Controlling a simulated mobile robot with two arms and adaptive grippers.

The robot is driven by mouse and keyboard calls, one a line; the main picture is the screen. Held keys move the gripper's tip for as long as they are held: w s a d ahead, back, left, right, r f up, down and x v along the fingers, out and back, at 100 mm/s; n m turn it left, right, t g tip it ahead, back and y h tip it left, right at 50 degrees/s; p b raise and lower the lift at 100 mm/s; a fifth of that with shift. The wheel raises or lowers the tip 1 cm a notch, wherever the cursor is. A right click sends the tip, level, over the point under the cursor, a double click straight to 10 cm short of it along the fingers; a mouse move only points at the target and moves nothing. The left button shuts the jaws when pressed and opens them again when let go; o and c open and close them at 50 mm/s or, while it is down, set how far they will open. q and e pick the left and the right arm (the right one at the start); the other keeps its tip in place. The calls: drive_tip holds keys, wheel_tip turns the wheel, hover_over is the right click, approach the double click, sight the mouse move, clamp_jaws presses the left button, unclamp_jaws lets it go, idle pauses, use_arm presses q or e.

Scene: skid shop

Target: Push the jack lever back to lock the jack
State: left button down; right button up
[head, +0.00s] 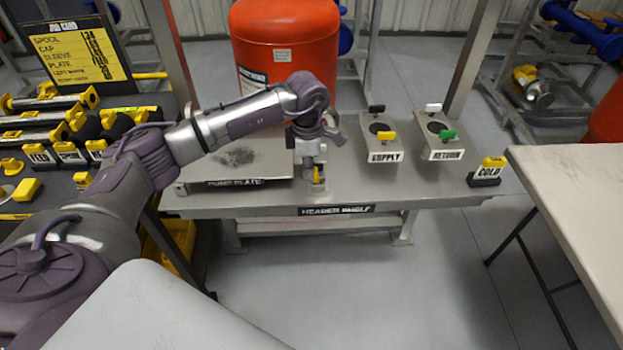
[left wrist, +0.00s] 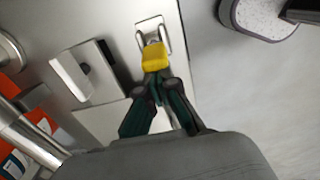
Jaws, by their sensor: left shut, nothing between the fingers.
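The jack lever has a yellow end (left wrist: 155,57) in the left wrist view, in front of a small metal bracket (left wrist: 152,30) on the grey surface. In the head view a bit of yellow (head: 318,179) shows under my left gripper, at the right end of the pump plate (head: 240,165); most of the lever is hidden there. My left gripper (head: 312,165) points down over the header shelf. Its dark green fingers (left wrist: 157,84) are shut and empty, with their tips right at the yellow end; I cannot tell whether they touch it. My right gripper is out of view.
Supply (head: 383,148) and return (head: 438,145) blocks with small valve handles stand right of my gripper. A red tank (head: 285,45) stands behind. A pale table (head: 585,190) is at right; floor between is clear.

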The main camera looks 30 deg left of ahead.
use_arm(q)
drive_tip(key=shift+w+d, duration=0.2)
drive_tip(key=shift+d, duration=0.15)
drive_tip(key=shift+w+d, duration=0.35)
drive_tip(key=shift+d, duration=0.2)
wheel_tip(320, 180, up, 7)
drive_tip(key=p, duration=0.3)
drive_tip(key=shift+s+a+p, duration=0.3)
drive_tip(key=shift+a+p, duration=0.1)
drive_tip(key=shift+a, duration=0.05)
idle(0.6)
